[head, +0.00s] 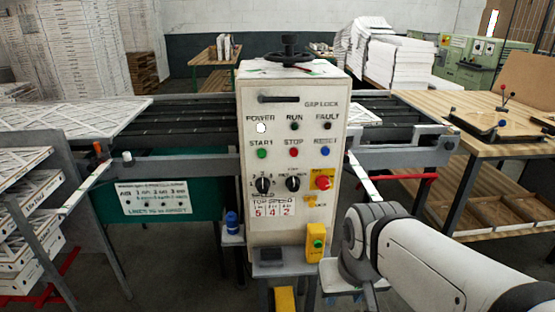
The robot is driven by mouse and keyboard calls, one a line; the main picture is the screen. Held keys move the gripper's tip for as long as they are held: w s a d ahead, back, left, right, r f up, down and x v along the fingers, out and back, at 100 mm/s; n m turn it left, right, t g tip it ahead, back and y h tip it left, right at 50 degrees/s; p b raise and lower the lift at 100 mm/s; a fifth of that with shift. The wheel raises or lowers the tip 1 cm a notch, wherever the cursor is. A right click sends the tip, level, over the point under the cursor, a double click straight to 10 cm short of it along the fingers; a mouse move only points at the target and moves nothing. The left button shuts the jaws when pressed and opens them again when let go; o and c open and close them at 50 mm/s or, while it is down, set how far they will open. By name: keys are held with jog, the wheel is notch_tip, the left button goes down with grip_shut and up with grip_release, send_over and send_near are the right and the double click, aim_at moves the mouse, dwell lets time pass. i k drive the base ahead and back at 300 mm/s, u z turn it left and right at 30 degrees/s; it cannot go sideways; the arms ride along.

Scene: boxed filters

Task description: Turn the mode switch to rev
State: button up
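A cream control cabinet (292,215) stands upright in the middle of the head view. Two black rotary knobs sit side by side on its front. The left knob (262,185) has small numbers around it. The right knob (293,183) has small lettering above it and looks like the mode switch. The lettering is too small to read surely, and I cannot tell which position its pointer marks. My white and grey arm reaches in from the lower right, below and to the right of the knobs, apart from the panel. My gripper is not visible.
A red stop button (323,182) on yellow sits just right of the knobs. Green, red and blue buttons lie above. A yellow box with a green button (316,242) is below. A black handwheel (288,50) tops the cabinet. A wooden table (460,130) stands right.

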aim_at(293, 183)
jog(key=z, duration=1.95)
jog(key=k, duration=1.35)
jog(key=u, duration=1.35)
jog(key=i, duration=0.5)
jog(key=z, duration=0.05)
